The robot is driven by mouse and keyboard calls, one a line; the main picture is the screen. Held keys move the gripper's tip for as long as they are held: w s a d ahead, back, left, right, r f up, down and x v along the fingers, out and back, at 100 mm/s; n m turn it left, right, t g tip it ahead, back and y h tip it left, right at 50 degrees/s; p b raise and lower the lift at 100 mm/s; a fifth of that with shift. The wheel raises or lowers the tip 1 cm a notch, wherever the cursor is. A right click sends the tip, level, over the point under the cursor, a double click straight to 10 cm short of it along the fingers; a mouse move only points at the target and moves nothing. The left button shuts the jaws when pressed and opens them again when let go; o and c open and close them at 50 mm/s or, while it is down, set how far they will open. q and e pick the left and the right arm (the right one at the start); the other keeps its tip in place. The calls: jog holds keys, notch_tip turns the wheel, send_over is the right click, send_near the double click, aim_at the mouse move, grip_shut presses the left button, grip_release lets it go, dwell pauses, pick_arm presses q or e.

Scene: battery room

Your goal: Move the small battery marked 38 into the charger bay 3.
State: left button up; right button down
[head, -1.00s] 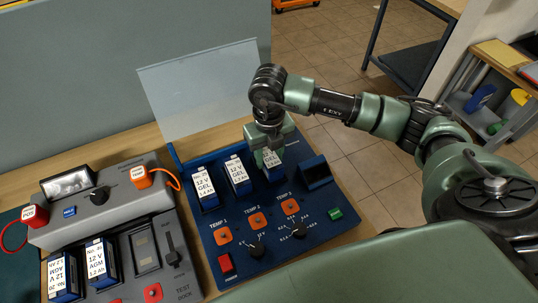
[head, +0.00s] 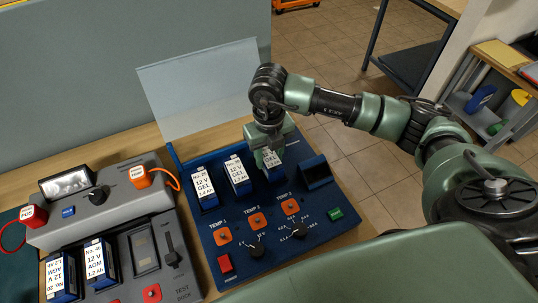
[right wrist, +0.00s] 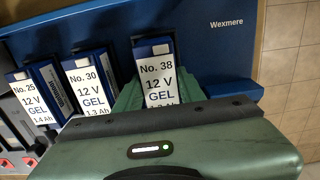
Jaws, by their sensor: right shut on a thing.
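The small battery marked 38 (right wrist: 159,82) has a blue case and a white "12 V GEL" label. It also shows in the head view (head: 271,159), upright at the third bay from the left on the blue charger (head: 204,223), behind the TEMP 3 marking. My right gripper (head: 267,148) is over it from above, shut on it. In the right wrist view the green jaws are beside the battery and my gripper's body hides its lower part. How deep it sits in the bay cannot be told. My left gripper is not in view.
Batteries marked 25 (right wrist: 36,97) and 30 (right wrist: 90,84) stand in the two bays to the left. A dark framed panel (head: 316,172) is at the charger's right. A clear raised sheet (head: 205,92) stands behind. A grey test dock (head: 165,235) with two AGM batteries is at left.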

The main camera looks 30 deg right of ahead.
aim_at(269, 156)
jog(key=shift+f+b, duration=0.4)
jog(key=shift+f, duration=0.1)
jog(key=c, duration=1.1)
grip_release()
jog(key=shift+r, duration=0.1)
jog(key=shift+c, duration=0.2)
jog(key=shift+r+p, duration=3.4)
jog(key=shift+r, duration=2.1)
jog(key=shift+s+f, duration=0.1)
